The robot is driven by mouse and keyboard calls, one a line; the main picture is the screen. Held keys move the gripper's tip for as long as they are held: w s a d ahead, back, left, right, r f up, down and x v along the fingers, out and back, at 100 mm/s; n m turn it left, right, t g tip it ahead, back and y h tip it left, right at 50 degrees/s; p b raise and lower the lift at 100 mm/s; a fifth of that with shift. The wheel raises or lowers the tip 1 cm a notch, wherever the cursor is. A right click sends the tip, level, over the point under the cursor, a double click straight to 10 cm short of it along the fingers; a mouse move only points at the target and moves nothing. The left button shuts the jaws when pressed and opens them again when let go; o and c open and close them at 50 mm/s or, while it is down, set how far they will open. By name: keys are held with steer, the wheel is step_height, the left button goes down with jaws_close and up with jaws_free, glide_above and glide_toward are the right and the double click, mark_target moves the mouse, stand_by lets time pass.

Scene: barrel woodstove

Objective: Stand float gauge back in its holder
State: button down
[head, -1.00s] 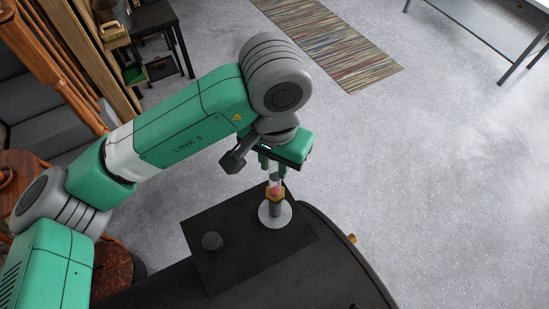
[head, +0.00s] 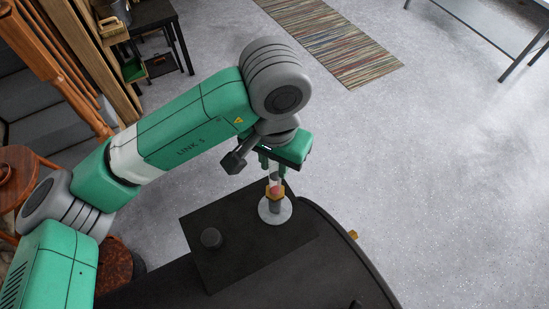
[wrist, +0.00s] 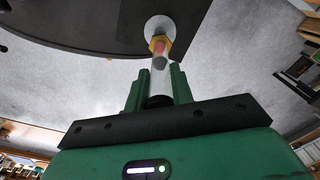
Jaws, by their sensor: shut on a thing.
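My gripper (head: 273,170) is shut on the upper part of the float gauge, a clear tube (wrist: 159,80) with a dark cap and a reddish float inside. The fingers sit on both sides of it in the wrist view (wrist: 158,88). The gauge looks upright over the holder, a pale round base (head: 264,212) with a short grey post (head: 276,205). A brass collar (head: 269,192) sits at the post's top, with the reddish float showing at its level. I cannot tell how deep the tube reaches, or whether the collar belongs to gauge or holder.
The holder stands on a dark square plate (head: 235,265) on the black stove top (head: 335,275). The speckled floor to the right is open.

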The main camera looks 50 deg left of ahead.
steer(key=c, duration=1.1)
jaws_free()
step_height(320, 180, up, 6)
steer(key=p, duration=0.6)
steer(key=shift+r, duration=0.1)
step_height(320, 180, up, 8)
steer(key=shift+f, duration=0.15)
